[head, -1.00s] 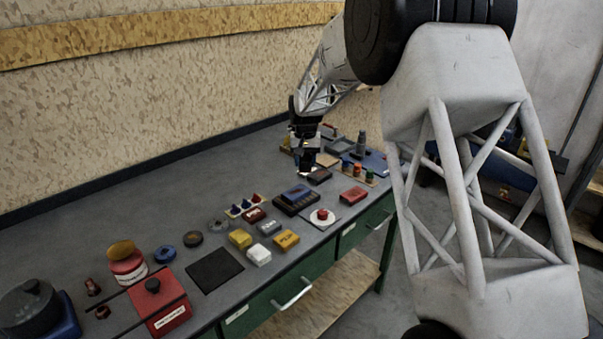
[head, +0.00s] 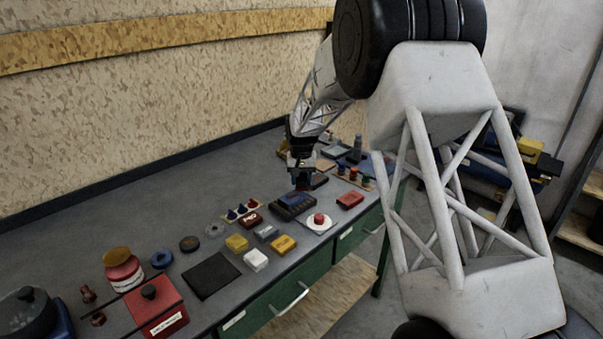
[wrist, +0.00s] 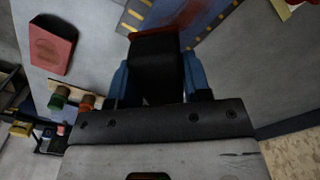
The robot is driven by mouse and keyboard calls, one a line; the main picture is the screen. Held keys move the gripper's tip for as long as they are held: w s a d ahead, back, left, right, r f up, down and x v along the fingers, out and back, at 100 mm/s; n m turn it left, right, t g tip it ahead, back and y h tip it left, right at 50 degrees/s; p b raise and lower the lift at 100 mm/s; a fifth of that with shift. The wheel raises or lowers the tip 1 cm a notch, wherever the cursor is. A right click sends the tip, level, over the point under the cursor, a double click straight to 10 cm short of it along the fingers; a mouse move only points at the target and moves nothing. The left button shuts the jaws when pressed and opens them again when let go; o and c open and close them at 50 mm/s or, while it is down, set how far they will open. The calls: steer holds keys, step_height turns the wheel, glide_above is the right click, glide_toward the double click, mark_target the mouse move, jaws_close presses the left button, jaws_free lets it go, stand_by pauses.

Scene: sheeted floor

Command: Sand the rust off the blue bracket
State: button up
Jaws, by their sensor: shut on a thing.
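The blue bracket (head: 291,198) lies on a dark fixture (head: 306,208) in the middle of the bench. My gripper (head: 302,180) is just above and behind the bracket in the head view. In the wrist view its blue fingers (wrist: 160,82) are shut on a dark block (wrist: 155,66) with a reddish far edge, which looks like a sanding block. I cannot tell whether the block touches the bracket.
A red box (head: 350,200) lies right of the fixture, and a red button on a white plate (head: 319,221) in front. Coloured pegs (head: 354,174) stand behind. Yellow and white blocks (head: 256,260) and a black mat (head: 211,276) lie to the left. The bench's rear left is clear.

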mark_target(284, 202)
steer(key=shift+f, duration=0.45)
steer(key=shift+s+a+f, duration=0.25)
steer(key=shift+f, duration=0.15)
steer(key=shift+s+a+f, duration=0.2)
steer(key=shift+f, duration=0.2)
steer(key=shift+c, duration=0.4)
steer(key=shift+s+a+f, duration=0.2)
steer(key=shift+s+a, duration=0.35)
steer(key=shift+s+a+r, duration=0.1)
steer(key=shift+s+a, duration=1.85)
steer(key=shift+w+d, duration=2.95)
steer(key=shift+r, duration=4.1)
steer(key=shift+a, duration=0.1)
